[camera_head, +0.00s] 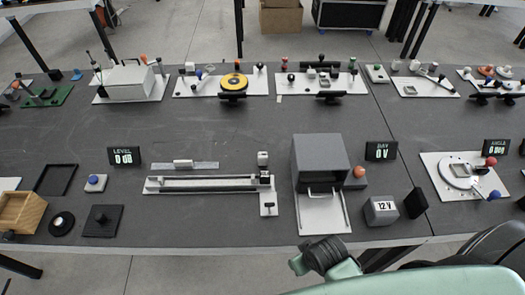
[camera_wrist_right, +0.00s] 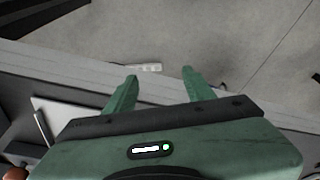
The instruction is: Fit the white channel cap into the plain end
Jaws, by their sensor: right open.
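In the head view a small white block (camera_head: 182,163) lies on a flat grey strip (camera_head: 206,166), behind a long slotted rail (camera_head: 208,184) on a white base plate. The block may be the white channel cap; I cannot tell for sure, nor which end is plain. An upright grey-white piece (camera_head: 263,160) stands at the rail's right end. My right gripper (camera_wrist_right: 159,74) is open and empty in the wrist view, with its fingers out past the table edge over the floor. My left gripper is in neither view.
A grey box with a handle (camera_head: 320,165) stands right of the rail. A LEVEL display (camera_head: 124,156) stands to the left. A small white object (camera_wrist_right: 150,67) lies between the fingers in view, apparently on the floor.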

